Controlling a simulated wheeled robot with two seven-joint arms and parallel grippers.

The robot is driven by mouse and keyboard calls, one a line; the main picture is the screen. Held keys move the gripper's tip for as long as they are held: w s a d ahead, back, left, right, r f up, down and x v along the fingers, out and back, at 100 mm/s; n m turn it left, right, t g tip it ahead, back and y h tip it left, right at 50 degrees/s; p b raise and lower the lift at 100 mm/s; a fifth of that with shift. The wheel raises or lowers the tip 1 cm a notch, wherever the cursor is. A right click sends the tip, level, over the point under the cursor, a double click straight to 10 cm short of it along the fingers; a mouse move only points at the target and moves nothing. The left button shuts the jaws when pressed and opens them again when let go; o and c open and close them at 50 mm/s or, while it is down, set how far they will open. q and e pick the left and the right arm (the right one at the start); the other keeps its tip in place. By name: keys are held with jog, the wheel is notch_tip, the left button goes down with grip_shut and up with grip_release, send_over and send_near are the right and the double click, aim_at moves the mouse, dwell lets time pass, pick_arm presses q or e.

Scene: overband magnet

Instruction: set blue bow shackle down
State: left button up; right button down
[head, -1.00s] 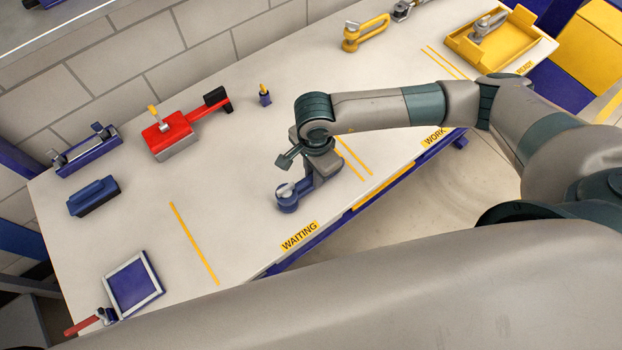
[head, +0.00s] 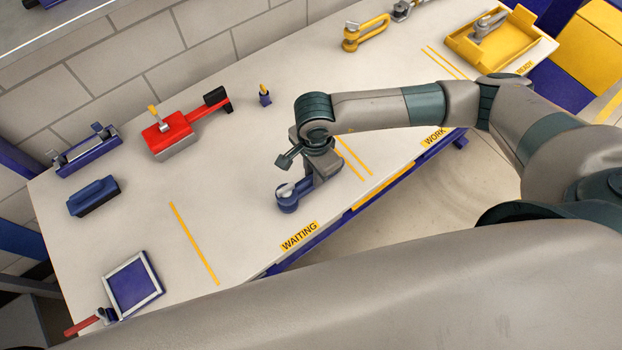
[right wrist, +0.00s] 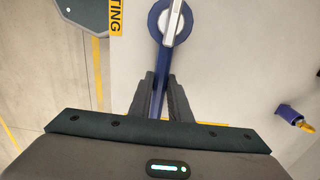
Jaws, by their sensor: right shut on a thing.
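The blue bow shackle (head: 288,199) is at the WAITING part of the bench, with a pale metal pin across its rounded end. It also shows in the right wrist view (right wrist: 157,62), running down between the fingers. My right gripper (head: 308,187) is shut on it, and the wrist view shows the two dark fingers (right wrist: 160,92) on either side of its blue body. The shackle looks to be at the bench top; I cannot tell whether it rests fully on it. The far part of the shackle is hidden by the gripper. My left gripper is not in view.
The bench (head: 235,180) is clear left of the shackle up to a yellow line (head: 193,243). A red magnet-like tool (head: 172,135), a blue block (head: 93,196) and a blue framed tray (head: 133,285) stand farther off. A yellow shackle (head: 365,33) and yellow tray (head: 490,45) are at the far right.

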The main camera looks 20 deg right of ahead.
jog(key=shift+r, duration=0.15)
jog(key=shift+r+p, duration=1.7)
jog(key=shift+r, duration=2.2)
jog(key=shift+f, duration=0.15)
jog(key=shift+d+f+n+b, duration=0.3)
jog(key=shift+f+n+b, duration=0.05)
jog(key=shift+n+b, duration=0.2)
jog(key=d+f+n+b, duration=0.1)
jog(key=n+b, duration=0.1)
jog(key=n, duration=0.1)
jog(key=d+f+n+b, duration=0.2)
jog(key=n, duration=0.1)
jog(key=s+d+f+n+b, duration=0.1)
jog(key=d+n+b, duration=0.1)
jog(key=n, duration=0.1)
jog(key=shift+s+d+f+b, duration=0.1)
jog(key=shift+d+f+b, duration=0.1)
jog(key=shift+b, duration=0.15)
jog(key=d+n+b, duration=0.1)
jog(key=n, duration=0.2)
jog(key=shift+s+d+f+n+b, duration=0.2)
jog(key=shift+d+f+n+b, duration=0.15)
jog(key=shift+d+f, duration=0.05)
jog(key=shift+d, duration=0.1)
